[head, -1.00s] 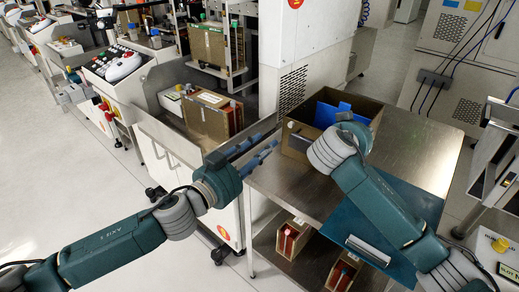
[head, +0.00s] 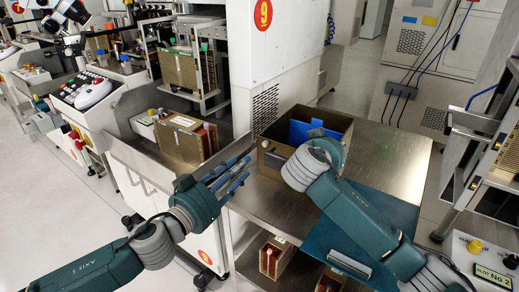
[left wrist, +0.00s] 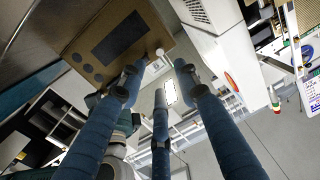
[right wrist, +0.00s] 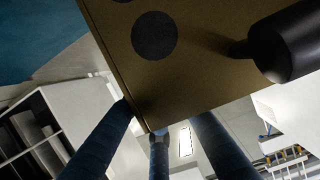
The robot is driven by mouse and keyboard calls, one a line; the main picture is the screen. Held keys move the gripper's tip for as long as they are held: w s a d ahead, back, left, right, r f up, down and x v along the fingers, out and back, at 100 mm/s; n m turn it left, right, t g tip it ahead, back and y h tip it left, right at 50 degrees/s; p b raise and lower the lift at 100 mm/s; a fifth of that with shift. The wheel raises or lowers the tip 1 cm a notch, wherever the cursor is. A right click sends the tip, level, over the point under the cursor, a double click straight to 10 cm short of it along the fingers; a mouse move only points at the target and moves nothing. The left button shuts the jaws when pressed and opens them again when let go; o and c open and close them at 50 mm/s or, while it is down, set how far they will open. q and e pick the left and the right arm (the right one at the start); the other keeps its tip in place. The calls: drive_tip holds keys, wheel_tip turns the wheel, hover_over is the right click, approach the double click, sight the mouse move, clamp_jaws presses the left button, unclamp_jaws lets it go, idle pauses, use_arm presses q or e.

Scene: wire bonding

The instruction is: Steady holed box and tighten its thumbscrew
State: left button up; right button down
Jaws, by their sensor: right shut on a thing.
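The holed box (head: 275,161) is an open-topped brown box on the steel table, with blue pieces inside. My left gripper (head: 238,172) is open and empty just left of the box, its blue fingers pointing toward it. In the left wrist view, the box (left wrist: 110,62) shows dark openings, and a small pale knob (left wrist: 157,56), likely the thumbscrew, stands at its edge near the fingertips. My right gripper is at the box's near right side, its fingertips hidden in the head view. In the right wrist view its fingers (right wrist: 160,125) meet the box edge (right wrist: 190,75).
A black cylinder (right wrist: 288,42) stands out from the box face in the right wrist view. A blue-green mat (head: 345,235) lies under my right arm. Bare steel tabletop (head: 390,150) is free right of the box. A machine (head: 285,60) stands behind.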

sight(264, 145)
use_arm(q)
drive_tip(key=x, duration=1.1)
drive_tip(key=shift+d, duration=0.1)
clamp_jaws()
